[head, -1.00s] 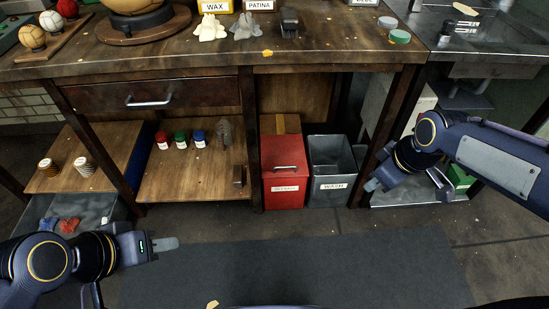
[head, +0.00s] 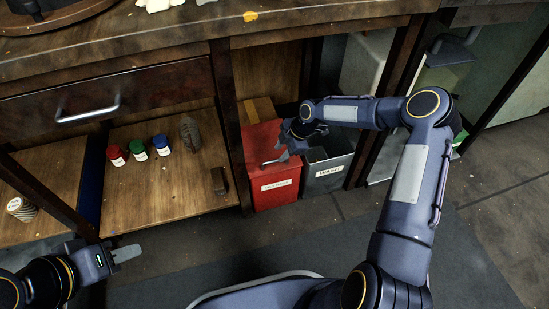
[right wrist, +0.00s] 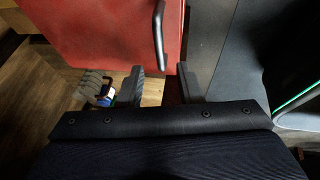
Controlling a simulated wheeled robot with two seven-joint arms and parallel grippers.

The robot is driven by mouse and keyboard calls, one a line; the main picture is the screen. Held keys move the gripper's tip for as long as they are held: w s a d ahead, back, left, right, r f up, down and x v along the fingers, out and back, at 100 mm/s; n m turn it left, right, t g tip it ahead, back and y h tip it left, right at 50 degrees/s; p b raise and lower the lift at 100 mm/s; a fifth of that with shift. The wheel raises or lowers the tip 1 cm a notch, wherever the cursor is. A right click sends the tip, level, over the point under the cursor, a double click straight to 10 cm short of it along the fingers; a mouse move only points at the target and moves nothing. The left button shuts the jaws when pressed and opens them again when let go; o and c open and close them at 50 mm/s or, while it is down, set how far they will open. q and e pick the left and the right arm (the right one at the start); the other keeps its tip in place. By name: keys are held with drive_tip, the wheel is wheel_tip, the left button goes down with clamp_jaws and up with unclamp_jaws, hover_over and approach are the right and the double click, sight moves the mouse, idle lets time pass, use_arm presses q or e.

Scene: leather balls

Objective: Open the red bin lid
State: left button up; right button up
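The red bin (head: 274,193) stands under the workbench, its lid (head: 262,136) down. In the right wrist view the red lid (right wrist: 95,30) fills the upper left, and its dark bar handle (right wrist: 158,38) lies just ahead of the gap between my fingers. My right gripper (head: 280,155) is over the bin's lid in the head view and partly covers it and the handle. In the right wrist view my right gripper (right wrist: 162,82) is open, with nothing between its fingertips. My left gripper (head: 126,253) is low at the left, away from the bin; its finger gap is not clear.
A grey bin (head: 327,178) labelled WASH stands right beside the red bin, partly behind my right arm. A table leg (head: 230,130) is close on the left. A shelf with several small jars (head: 138,149) and a brush (head: 190,134) lies further left. The bench top overhangs above.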

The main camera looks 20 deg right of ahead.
sight(277, 161)
drive_tip(key=b+x, duration=0.1)
drive_tip(key=x, duration=0.3)
drive_tip(key=shift+a+f, duration=0.1)
drive_tip(key=shift+f, duration=0.15)
drive_tip(key=shift+c, duration=0.4)
clamp_jaws()
